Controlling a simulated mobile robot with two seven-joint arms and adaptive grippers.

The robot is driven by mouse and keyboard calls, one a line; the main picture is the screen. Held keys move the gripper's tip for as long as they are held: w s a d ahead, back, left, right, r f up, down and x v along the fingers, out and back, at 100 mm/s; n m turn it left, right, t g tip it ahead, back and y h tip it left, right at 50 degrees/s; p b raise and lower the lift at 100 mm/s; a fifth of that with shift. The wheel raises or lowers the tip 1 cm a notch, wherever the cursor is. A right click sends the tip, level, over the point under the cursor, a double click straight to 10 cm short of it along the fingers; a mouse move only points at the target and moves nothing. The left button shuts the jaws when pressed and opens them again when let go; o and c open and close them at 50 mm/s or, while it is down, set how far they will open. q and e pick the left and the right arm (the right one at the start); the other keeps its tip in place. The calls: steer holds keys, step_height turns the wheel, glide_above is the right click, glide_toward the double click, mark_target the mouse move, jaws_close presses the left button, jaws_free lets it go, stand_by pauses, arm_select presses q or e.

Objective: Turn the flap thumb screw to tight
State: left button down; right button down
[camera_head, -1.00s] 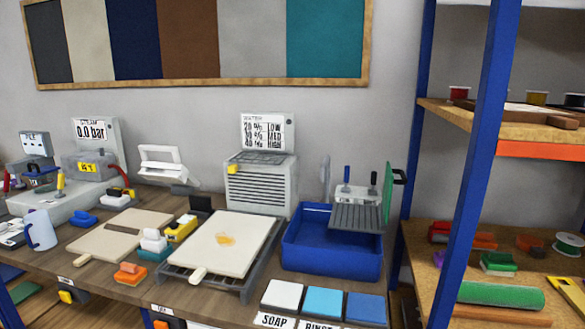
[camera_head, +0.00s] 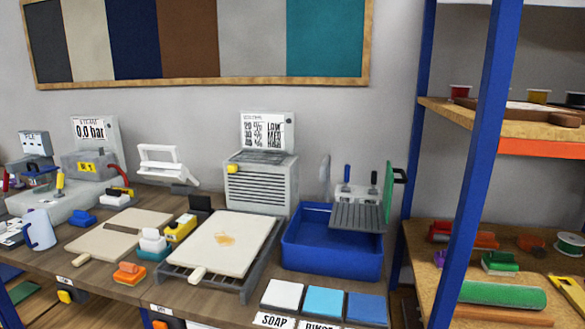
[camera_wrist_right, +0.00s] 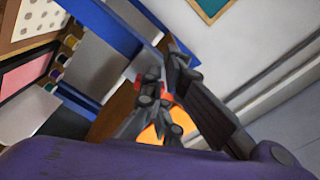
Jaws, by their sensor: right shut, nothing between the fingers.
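I cannot pick out a thumb screw marked as the flap's in these views. In the head view, a grey vented box (camera_head: 261,185) stands against the wall with a sign on top. A small yellow knob (camera_head: 233,169) sits at its upper left front; I cannot tell whether it is the thumb screw. Neither of my grippers shows in the head view. In the right wrist view my right gripper (camera_wrist_right: 165,88) is shut and empty, its dark fingers seen against blue, brown and orange surfaces. No screw shows between or beside its fingers.
A cream board (camera_head: 225,238) with a tan stain lies on a dark rack in front of the box. A blue tub (camera_head: 331,259) stands to its right, and a blue-posted shelf (camera_head: 478,160) beyond. The bench's left side is crowded with machines, a mug (camera_head: 40,231) and small blocks.

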steer(key=shift+w+a+f, duration=0.1)
steer(key=shift+a, duration=0.05)
steer(key=v, duration=0.6)
steer(key=shift+a, duration=0.2)
